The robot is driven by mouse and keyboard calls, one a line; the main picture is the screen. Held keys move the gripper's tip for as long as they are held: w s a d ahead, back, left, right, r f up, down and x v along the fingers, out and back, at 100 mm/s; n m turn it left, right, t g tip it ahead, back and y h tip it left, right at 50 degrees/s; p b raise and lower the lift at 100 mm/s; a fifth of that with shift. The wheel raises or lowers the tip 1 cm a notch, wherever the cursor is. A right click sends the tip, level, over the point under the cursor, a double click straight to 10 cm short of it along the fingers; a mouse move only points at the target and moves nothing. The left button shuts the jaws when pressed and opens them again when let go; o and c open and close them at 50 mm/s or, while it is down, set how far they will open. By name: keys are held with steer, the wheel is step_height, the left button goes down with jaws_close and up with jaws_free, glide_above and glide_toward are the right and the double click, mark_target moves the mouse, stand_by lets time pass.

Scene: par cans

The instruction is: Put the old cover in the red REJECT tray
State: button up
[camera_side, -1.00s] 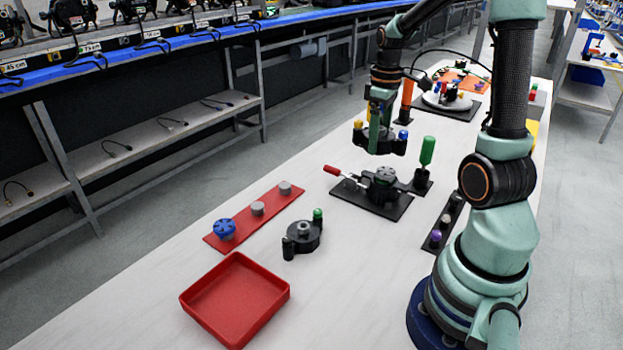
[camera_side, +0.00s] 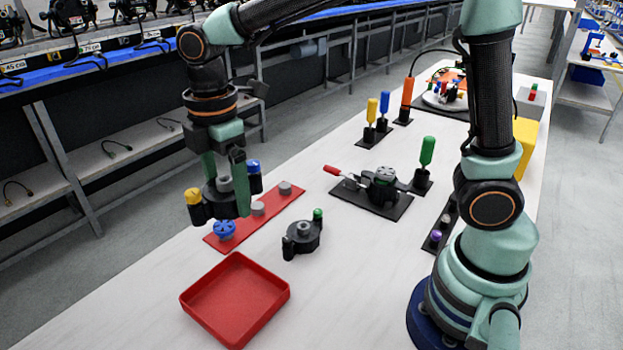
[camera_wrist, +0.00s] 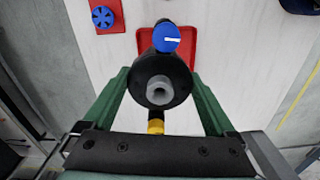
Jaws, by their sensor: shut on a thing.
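My gripper (camera_side: 227,186) is shut on a black round cover (camera_side: 221,207) with a grey centre, one yellow cap and one blue cap. It is held in the air above the red strip. In the wrist view the cover (camera_wrist: 160,95) sits between the green fingers, its blue cap away from me and its yellow cap near. The red tray (camera_side: 235,298) lies empty on the table, below and to the right of the held cover. In the wrist view the tray (camera_wrist: 187,38) is partly hidden behind the held cover.
A second black part (camera_side: 302,238) with a green cap stands on the table behind the tray. The red strip (camera_side: 280,212) bears a blue knob (camera_side: 224,229) and grey knobs. A black fixture (camera_side: 380,185) with a red handle and a green-handled tool (camera_side: 427,152) stand farther back.

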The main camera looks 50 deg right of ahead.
mark_target(215, 202)
steer(key=a, duration=0.1)
steer(key=s+a+n, duration=0.1)
steer(key=a, duration=0.1)
steer(key=shift+s+a+r, duration=0.15)
steer(key=shift+n, duration=0.3)
steer(key=f, duration=2)
steer(key=shift+s+a, duration=0.1)
steer(key=shift+a, duration=0.2)
steer(key=shift+f, duration=0.1)
steer(key=o, duration=0.9)
